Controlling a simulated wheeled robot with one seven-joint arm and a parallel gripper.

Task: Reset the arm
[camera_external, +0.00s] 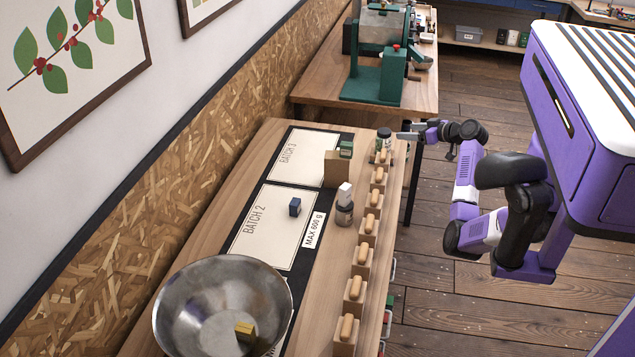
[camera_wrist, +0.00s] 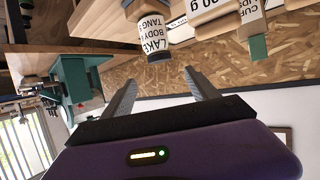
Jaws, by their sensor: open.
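A labelled bottle with a dark cap (camera_wrist: 155,35) shows beyond the fingertips, tilted in that view. I cannot tell whether a finger touches the bottle.
Several wooden blocks with rounded tops (camera_external: 368,225) line the bench's right edge. A green machine (camera_external: 375,80) is behind. Floor at right is clear.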

